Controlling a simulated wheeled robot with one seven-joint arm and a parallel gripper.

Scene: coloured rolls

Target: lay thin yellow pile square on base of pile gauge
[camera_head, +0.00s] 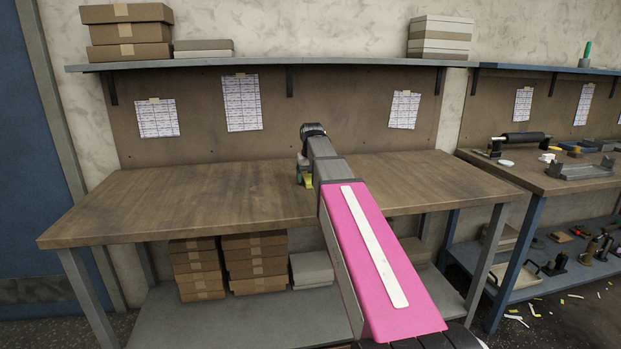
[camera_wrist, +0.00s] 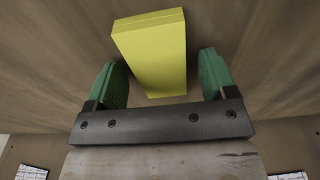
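The yellow pile (camera_wrist: 155,50) is a plain block with a thin seam near its top edge in the wrist view. A little yellow (camera_head: 308,181) shows beside my arm in the head view, at the middle of the near table. My gripper (camera_wrist: 163,80) is open, with its green fingers either side of the pile. A gap shows between each finger and the pile. My arm hides most of this spot in the head view. A grey metal fixture (camera_head: 582,171) on the right bench may be the pile gauge; I cannot tell for sure.
The wooden table (camera_head: 130,205) is otherwise bare on both sides of my arm. The right bench (camera_head: 500,175) carries a black roller (camera_head: 525,139) and small items. A shelf (camera_head: 270,61) with boxes runs above the table.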

